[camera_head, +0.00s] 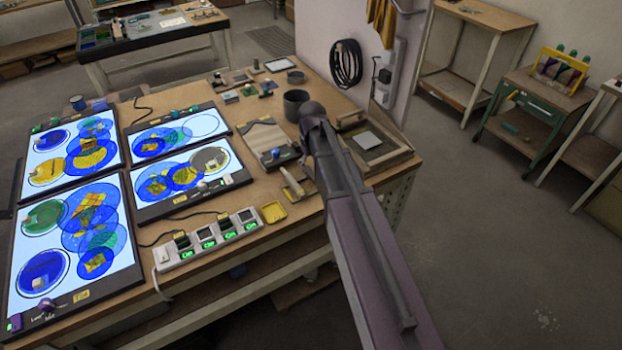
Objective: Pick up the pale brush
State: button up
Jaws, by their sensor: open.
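A pale, stubby object with a light handle (292,184), which looks like the pale brush, lies near the front edge of the workbench (290,212). It is just left of my arm, and its bristles cannot be made out. My arm (355,225) rises from the bottom right and ends in a rounded dark joint over the bench. My gripper cannot be made out; the arm's own links seem to hide it. No contact between the arm and the pale object can be seen.
Light panels (92,292) with coloured glass discs cover the bench's left side. A dark cup (296,103) and a framed tray (390,158) stand near my arm.

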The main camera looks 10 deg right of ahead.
aim_at(312, 174)
jog(key=shift+d+f+b, duration=0.1)
jog(key=shift+f+b, duration=1.65)
jog(key=shift+f, duration=0.3)
grip_shut()
